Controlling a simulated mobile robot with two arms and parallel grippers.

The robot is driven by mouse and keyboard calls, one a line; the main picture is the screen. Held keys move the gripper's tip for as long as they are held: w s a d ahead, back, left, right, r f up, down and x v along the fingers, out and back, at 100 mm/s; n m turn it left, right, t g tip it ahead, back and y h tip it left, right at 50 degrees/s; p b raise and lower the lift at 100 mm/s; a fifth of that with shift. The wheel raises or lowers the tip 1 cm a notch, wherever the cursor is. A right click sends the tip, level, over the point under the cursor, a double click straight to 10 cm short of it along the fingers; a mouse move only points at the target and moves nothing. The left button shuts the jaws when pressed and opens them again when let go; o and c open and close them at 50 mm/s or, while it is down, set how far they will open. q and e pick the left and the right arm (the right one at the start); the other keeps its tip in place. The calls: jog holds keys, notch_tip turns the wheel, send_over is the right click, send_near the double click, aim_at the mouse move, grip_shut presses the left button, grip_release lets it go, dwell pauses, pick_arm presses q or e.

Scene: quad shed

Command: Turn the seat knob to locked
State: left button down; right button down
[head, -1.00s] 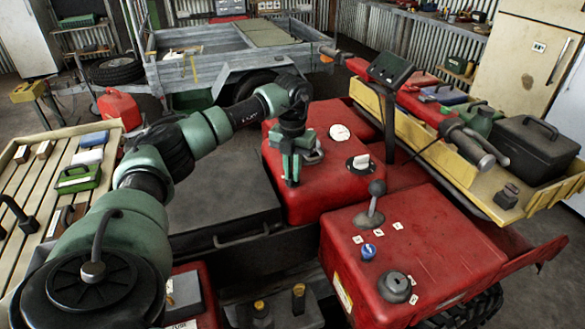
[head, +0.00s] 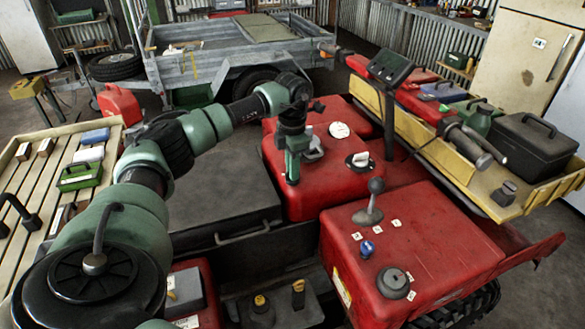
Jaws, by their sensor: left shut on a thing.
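My left gripper (head: 292,178) points down at the near left edge of the red tank-like body (head: 330,190) of the quad. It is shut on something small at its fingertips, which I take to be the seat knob. The fingers hide the knob, so I cannot see its pointer or any mark. The dark flat seat-like panel (head: 225,190) lies just left of the gripper. My right gripper is not in view.
A gear lever (head: 371,205) and round grey knob (head: 393,283) stand on the nearer red box.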

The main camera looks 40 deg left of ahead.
pick_arm(q)
jog(key=shift+r+m, duration=0.1)
jog(key=shift+m, duration=0.2)
dwell(0.4)
jog(key=c, duration=1.5)
grip_release()
jog(key=shift+o, duration=0.2)
notch_tip(320, 180, up, 8)
jog(key=shift+f+b, duration=0.15)
jog(key=shift+b, duration=0.55)
